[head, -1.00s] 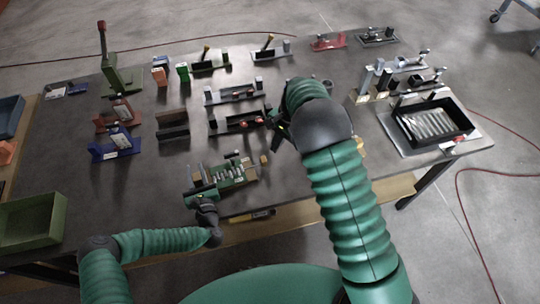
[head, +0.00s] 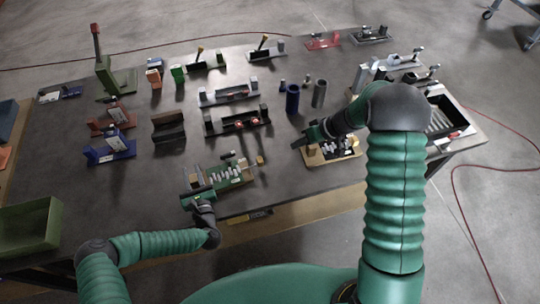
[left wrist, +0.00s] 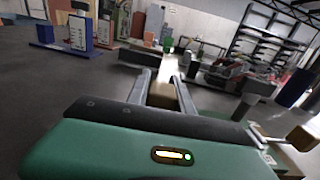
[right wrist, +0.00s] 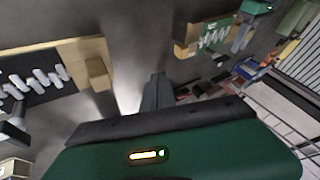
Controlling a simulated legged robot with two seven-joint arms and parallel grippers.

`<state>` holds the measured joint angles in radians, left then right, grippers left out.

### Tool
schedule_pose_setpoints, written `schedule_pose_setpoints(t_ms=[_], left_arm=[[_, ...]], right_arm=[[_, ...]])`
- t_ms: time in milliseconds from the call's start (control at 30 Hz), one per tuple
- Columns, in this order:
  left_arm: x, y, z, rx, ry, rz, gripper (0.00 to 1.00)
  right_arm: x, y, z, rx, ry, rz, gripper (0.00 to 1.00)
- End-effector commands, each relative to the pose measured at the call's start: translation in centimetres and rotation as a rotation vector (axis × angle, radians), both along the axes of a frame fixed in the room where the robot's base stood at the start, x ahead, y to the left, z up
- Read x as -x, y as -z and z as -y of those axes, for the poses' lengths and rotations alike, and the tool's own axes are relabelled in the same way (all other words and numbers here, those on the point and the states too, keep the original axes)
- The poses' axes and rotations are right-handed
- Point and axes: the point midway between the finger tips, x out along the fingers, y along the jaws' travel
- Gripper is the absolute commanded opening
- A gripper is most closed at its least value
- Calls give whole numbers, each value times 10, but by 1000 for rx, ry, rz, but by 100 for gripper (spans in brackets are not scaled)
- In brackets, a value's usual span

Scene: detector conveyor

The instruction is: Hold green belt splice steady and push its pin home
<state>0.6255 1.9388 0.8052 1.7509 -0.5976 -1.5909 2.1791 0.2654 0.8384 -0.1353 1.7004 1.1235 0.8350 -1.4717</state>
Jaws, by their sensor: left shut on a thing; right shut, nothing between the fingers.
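The green belt splice (head: 232,174) lies near the table's front edge in the head view, with a row of pale, toothed links and a tan block at its right end. My left gripper (head: 195,198) is shut at its left end; the left wrist view shows a tan-brown piece (left wrist: 163,95) between the fingers. The splice also shows in the right wrist view (right wrist: 205,38). My right gripper (head: 302,141) is shut and empty, to the right of the green splice and at the left edge of a wood-based splice (head: 345,155). I cannot make out the pin.
A blue cylinder (head: 292,99) and a grey cylinder (head: 319,93) stand behind my right gripper. A long dark fixture (head: 236,122) lies behind the green splice. A green bin (head: 30,228) is at the left. Bare table lies between the two splices.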

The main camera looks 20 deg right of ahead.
Motion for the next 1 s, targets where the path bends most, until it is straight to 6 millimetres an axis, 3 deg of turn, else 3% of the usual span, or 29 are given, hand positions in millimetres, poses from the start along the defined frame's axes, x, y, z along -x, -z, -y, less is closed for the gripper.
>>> schedule_pose_setpoints(t_ms=[233, 633, 800, 1000], left_arm=[[0, 1, 1, 0, 2, -2, 0], [0, 1, 0, 0, 1, -2, 0], [0, 1, 0, 0, 1, -2, 0], [0, 1, 0, 0, 0, -2, 0]], right_arm=[[-5, 16, -10, -1, -3, -4, 0], [-31, 85, -54, 1, -3, -4, 0], [-28, 80, -81, 1, -2, -2, 0], [-27, 80, -91, 0, 0, -1, 0]])
